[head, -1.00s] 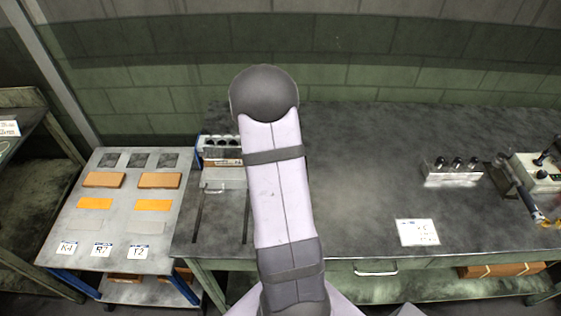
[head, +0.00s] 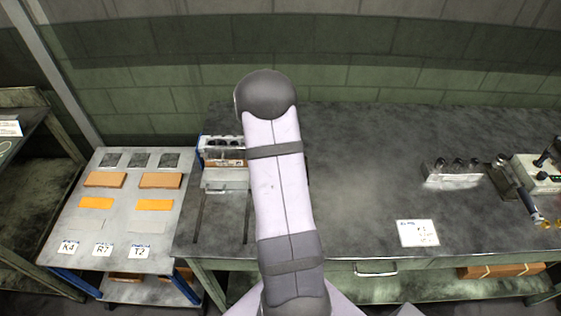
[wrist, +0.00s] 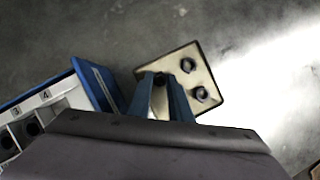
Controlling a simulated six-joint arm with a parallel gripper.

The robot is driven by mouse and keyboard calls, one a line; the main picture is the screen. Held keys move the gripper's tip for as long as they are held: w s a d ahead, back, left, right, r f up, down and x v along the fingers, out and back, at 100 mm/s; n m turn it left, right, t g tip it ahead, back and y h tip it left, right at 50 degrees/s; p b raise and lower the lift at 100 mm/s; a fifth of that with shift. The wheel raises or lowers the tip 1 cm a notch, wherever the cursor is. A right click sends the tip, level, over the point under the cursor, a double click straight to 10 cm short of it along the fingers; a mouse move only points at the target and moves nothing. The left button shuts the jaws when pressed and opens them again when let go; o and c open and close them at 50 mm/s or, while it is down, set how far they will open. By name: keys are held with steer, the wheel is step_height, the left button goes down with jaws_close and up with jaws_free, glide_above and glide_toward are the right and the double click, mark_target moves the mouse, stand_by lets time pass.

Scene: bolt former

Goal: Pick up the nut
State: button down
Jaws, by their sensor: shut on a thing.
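A small dark round piece, which looks like the nut (wrist: 160,80), shows between the blue fingers of my gripper (wrist: 159,84) in the wrist view. The gripper is shut on it, over a beige plate (wrist: 211,74). Two more dark round pieces (wrist: 187,65) (wrist: 201,93) stand on this plate, to the right of the fingers. Whether the held piece still touches the plate I cannot tell. In the head view my own arm hides the gripper and the nut.
A blue-edged rack (wrist: 58,88) with numbered round slots stands close at the left of my gripper. In the head view, a metal block with dark knobs (head: 455,174) and a white card (head: 417,233) lie on the bench at right. The bench middle is clear.

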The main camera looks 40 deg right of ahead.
steer(key=shift+r, duration=0.15)
step_height(320, 180, up, 10)
stand_by(0.5)
steer(key=shift+f, duration=0.2)
